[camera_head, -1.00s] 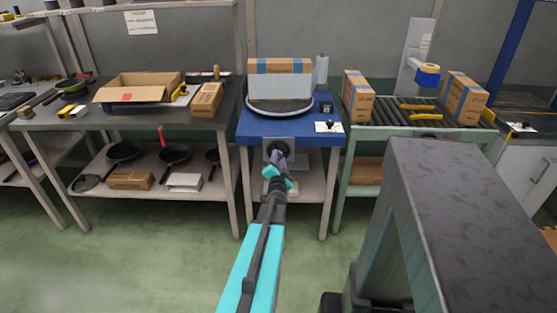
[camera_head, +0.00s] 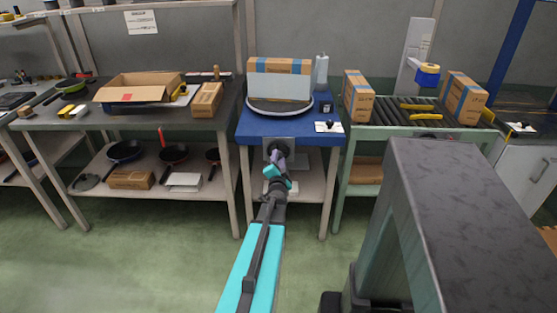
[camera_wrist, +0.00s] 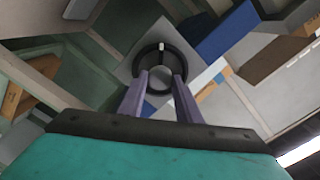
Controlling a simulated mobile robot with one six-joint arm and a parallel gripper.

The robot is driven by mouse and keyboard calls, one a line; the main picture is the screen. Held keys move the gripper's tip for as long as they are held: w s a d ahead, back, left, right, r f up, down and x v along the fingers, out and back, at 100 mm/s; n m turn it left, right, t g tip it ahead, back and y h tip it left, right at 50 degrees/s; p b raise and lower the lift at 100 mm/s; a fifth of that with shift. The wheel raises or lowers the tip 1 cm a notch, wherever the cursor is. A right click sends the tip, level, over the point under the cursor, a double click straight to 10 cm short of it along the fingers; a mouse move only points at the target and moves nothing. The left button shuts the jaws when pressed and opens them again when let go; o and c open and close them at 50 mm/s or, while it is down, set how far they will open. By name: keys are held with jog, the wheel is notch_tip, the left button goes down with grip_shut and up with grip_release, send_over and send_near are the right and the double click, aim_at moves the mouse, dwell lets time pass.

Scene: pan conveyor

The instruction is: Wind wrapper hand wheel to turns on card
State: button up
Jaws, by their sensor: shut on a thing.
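The hand wheel (camera_wrist: 144,57) is a dark ring on a grey square plate (camera_wrist: 124,74), with a small white mark at its top in the wrist view. In the head view the plate (camera_head: 290,143) sits on the front of the blue wrapper table (camera_head: 255,128). My gripper (camera_wrist: 161,76) reaches the wheel and is shut on it. It also shows in the head view (camera_head: 277,156). A carton (camera_head: 280,66), partly covered by a pale wrap sheet, stands on the round turntable (camera_head: 262,110). A white card (camera_head: 322,127) lies at the table's right front; its writing is too small to read.
A workbench with an open carton (camera_head: 135,92) and pans (camera_head: 174,155) on its lower shelf stands left. A roller conveyor (camera_head: 400,113) with cartons (camera_head: 358,97) stands right. Green floor (camera_head: 150,250) is clear in front.

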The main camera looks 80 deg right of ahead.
jog(key=shift+s+m, duration=0.1)
jog(key=shift+m, duration=0.2)
dwell(0.6)
jog(key=o, duration=1)
jog(key=shift+a, duration=0.1)
jog(key=a+p, duration=0.1)
jog(key=a, duration=0.3)
jog(key=s+a+p, duration=0.1)
jog(key=a+p, duration=0.1)
jog(key=a, duration=0.3)
jog(key=a+p, duration=0.1)
jog(key=a, duration=0.3)
jog(key=shift+s+a+p, duration=0.2)
jog(key=shift+s+p, duration=0.1)
dwell(0.5)
